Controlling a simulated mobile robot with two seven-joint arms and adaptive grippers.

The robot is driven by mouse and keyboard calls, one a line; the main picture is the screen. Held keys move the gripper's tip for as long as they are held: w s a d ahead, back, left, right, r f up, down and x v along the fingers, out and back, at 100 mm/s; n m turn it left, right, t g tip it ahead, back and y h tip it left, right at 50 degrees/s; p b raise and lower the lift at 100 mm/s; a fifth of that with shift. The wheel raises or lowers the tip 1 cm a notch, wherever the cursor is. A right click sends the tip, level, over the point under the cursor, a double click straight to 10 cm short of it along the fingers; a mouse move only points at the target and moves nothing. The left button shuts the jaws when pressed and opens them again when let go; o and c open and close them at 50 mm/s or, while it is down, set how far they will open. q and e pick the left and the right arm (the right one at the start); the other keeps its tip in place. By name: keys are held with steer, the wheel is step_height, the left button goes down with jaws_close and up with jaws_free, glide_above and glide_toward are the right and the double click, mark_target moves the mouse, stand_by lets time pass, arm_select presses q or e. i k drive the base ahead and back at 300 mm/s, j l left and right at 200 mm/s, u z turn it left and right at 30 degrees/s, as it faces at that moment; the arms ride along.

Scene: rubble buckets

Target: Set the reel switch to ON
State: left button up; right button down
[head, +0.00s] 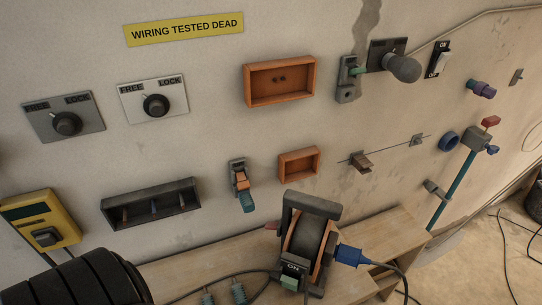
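The cable reel (306,229) stands on the wooden bench, with a dark frame and orange-brown drum sides. An ON label (293,268) is on its front foot. Just below the label is a small green switch (291,282); its position is too small to tell. A blue plug (349,258) is at the reel's right side, with a dark cable running off to the right. Neither of my grippers shows in the head view, so nothing covers the switch.
The wooden bench (220,262) runs along the wall, with insulator-like parts (238,292) left of the reel. A black ribbed object (75,283) fills the lower left. A separate wall switch (440,61) with ON/OFF labels is at upper right. Loose cables lie on the right floor.

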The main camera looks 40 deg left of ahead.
mark_target(290, 283)
steer(key=u, duration=0.95)
